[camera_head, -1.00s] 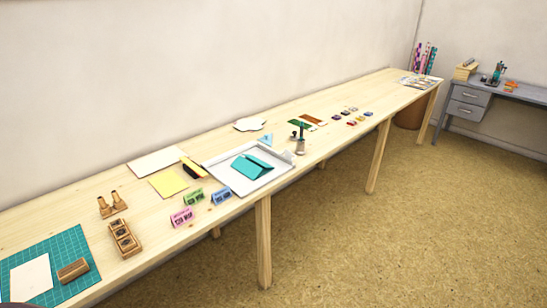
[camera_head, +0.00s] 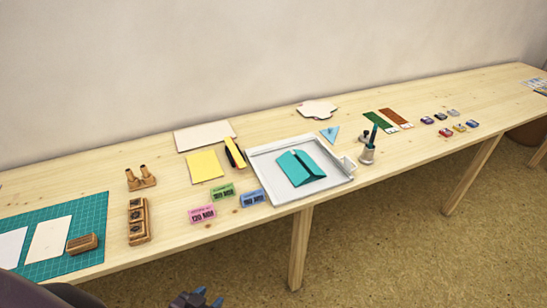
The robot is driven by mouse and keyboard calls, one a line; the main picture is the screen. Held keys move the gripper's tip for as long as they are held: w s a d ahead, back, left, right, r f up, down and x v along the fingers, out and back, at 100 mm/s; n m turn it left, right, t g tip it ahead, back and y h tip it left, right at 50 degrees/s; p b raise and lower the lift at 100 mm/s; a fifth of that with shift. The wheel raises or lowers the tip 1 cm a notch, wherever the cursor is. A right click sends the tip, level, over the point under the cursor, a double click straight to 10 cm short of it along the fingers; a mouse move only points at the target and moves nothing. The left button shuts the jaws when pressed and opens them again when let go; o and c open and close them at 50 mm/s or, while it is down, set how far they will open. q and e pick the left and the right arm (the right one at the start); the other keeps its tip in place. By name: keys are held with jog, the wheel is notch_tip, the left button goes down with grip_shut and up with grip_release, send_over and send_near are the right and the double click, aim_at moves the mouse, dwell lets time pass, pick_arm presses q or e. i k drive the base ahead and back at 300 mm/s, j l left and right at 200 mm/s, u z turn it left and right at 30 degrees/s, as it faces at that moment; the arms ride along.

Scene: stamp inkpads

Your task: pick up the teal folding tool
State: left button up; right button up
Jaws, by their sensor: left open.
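A slim teal stick (camera_head: 374,133), which looks like the folding tool, stands nearly upright in a small grey holder (camera_head: 367,154) on the table, just right of the white tray (camera_head: 270,175). Its lower end is hidden in the holder. A flat teal folded envelope (camera_head: 300,168) lies in the tray. My left gripper (camera_head: 197,299) is open and shows only partly at the bottom edge, dark with blue tips, in front of the table and well away from the teal stick. My right gripper is out of view.
The long wooden table (camera_head: 260,122) runs along the wall. Pink, green and blue labelled blocks (camera_head: 203,214) stand left of the tray. Several small inkpads (camera_head: 459,127) lie right of the holder. A green cutting mat (camera_head: 90,215) lies at left. Floor in front is clear.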

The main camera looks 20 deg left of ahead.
aim_at(374, 131)
jog(key=i+l+u, duration=0.25)
jog(key=i+u, duration=0.25)
jog(key=i+l+u, duration=0.25)
jog(key=u, duration=0.2)
jog(key=i+l+u, duration=0.25)
jog(key=l+u, duration=0.25)
jog(key=l, duration=0.15)
